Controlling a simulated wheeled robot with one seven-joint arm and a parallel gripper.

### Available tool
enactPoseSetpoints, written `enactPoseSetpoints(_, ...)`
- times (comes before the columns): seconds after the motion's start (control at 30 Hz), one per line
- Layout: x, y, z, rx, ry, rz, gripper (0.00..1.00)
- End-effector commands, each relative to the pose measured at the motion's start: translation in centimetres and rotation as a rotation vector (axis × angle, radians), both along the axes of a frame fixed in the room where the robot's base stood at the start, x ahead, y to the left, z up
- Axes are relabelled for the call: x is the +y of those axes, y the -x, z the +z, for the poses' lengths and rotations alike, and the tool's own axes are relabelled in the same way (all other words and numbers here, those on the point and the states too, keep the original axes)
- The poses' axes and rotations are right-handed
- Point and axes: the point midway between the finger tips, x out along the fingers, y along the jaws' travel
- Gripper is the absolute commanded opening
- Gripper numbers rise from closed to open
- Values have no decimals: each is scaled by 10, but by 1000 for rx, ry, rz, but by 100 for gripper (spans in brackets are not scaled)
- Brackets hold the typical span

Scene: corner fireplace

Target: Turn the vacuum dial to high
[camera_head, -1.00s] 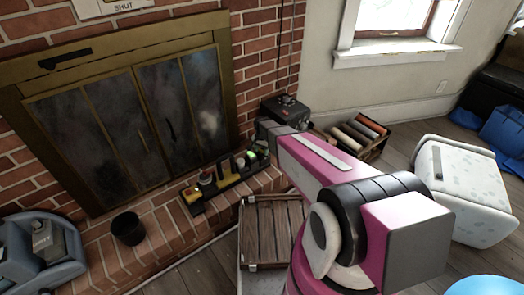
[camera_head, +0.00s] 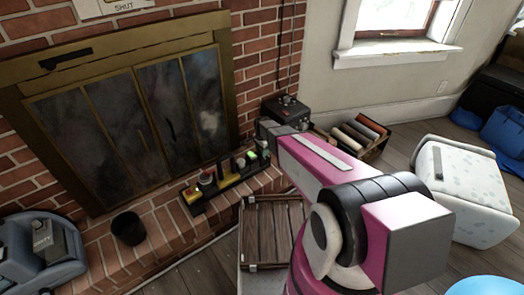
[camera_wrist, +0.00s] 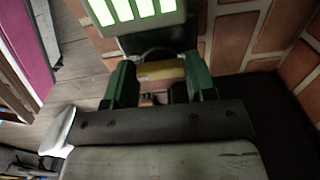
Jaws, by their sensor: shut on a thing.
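A yellow-and-black unit (camera_head: 208,194) with several upright parts and a green light stands on the brick hearth in the head view. My gripper (camera_wrist: 160,88) shows in the wrist view, its two green fingers closed around a yellow and dark part (camera_wrist: 160,70). A dark rounded edge shows just beyond that part. I cannot tell whether it is the dial, and I can read no high mark. A panel with bright green bars (camera_wrist: 135,10) is beyond the fingers. In the head view my gripper is mostly hidden by my pink arm, near the unit's right end.
A black box with a knob (camera_head: 286,108) stands by the brick wall behind. A crate of rolls (camera_head: 352,138) is to its right. A wooden crate (camera_head: 272,232) stands before the hearth. A black bin (camera_head: 128,229) and a blue-grey machine (camera_head: 40,245) are at left.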

Motion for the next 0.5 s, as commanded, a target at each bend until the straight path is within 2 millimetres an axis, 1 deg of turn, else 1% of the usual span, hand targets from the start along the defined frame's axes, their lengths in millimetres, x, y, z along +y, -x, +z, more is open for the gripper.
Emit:
enactPoseSetpoints(0.27,0,0,0,0,-1,-3,27)
enactPoseSetpoints(0.3,0,0,0,0,-1,-3,64)
enactPoseSetpoints(0.33,0,0,0,0,-1,-3,73)
enactPoseSetpoints(0.37,0,0,0,0,-1,-2,77)
enactPoseSetpoints(0.5,0,0,0,0,-1,-2,77)
